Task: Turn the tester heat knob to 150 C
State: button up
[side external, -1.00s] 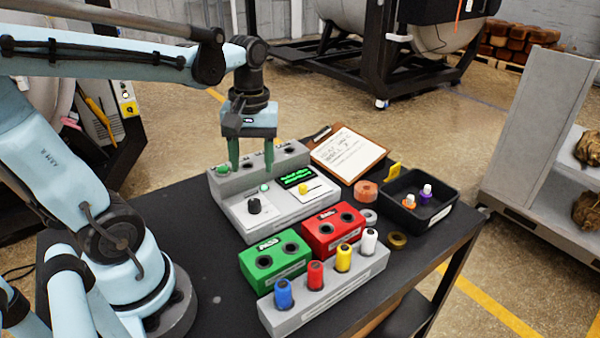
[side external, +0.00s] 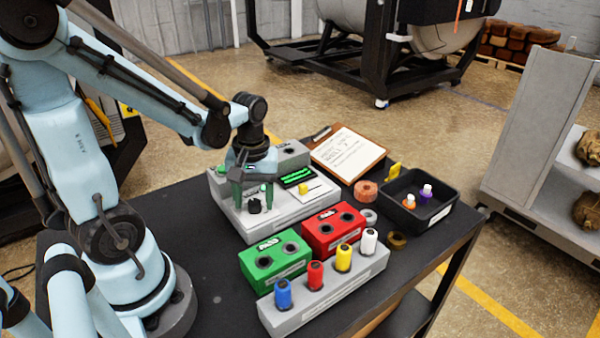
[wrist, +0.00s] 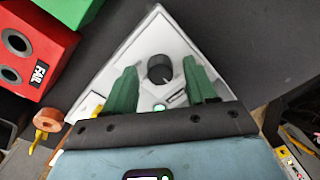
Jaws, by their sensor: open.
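The tester (side external: 290,205) is a grey box with a raised back part and a lit green display (side external: 296,176). Its black heat knob (side external: 254,207) stands on the white front plate, near the left. In the wrist view the knob (wrist: 159,69) shows from above, with a pale pointer mark at its lower right. My gripper (side external: 254,200) is over the tester, its green fingers pointing down. In the wrist view my gripper (wrist: 162,78) is open and empty, one finger on each side of the knob with gaps visible. I cannot tell the fingertips' exact height. The temperature marks are unreadable.
A green box (side external: 274,262) and a red box (side external: 333,230) with round holes stand in front of the tester. A grey rack (side external: 325,295) holds several coloured bottles. A clipboard (side external: 347,153) and a black tray (side external: 420,208) lie to the right. The table's left front is clear.

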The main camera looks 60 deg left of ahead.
jog(key=shift+c, duration=0.5)
grip_shut()
jog(key=m, duration=0.8)
jog(key=shift+m, duration=0.3)
jog(key=m, duration=0.4)
jog(key=shift+s+t, duration=0.1)
jog(key=shift+t, duration=0.2)
jog(key=shift+m, duration=2.5)
